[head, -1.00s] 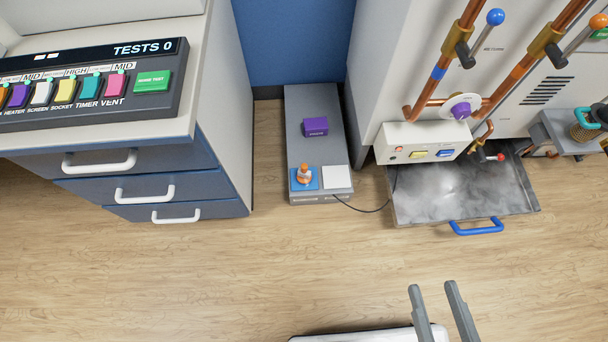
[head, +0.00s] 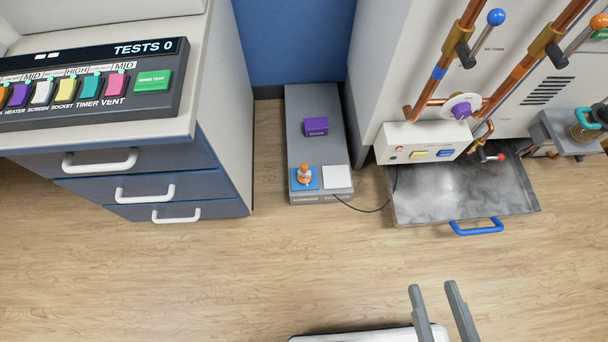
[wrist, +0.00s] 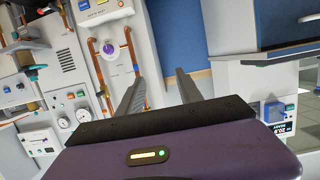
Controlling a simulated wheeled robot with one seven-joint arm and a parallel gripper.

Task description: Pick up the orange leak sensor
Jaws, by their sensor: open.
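The orange leak sensor (head: 305,174) stands on the blue square at the front left of a low grey platform (head: 320,150) on the floor. It is small, with a white band. My gripper (head: 431,290) shows at the bottom right of the head view, its two grey fingers apart and nothing between them. It is in front of the platform and to the right of the sensor, well apart from it. In the wrist view my gripper's fingers (wrist: 158,85) point toward the white cabinet and blue panel; the sensor is not visible there.
A purple block (head: 316,127) and a white square (head: 337,177) are on the platform. A metal tray (head: 415,200) with a blue handle lies right, below copper pipes. A drawer cabinet (head: 225,160) stands left. A dark cable runs from the platform toward the tray. The foreground floor is mostly clear.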

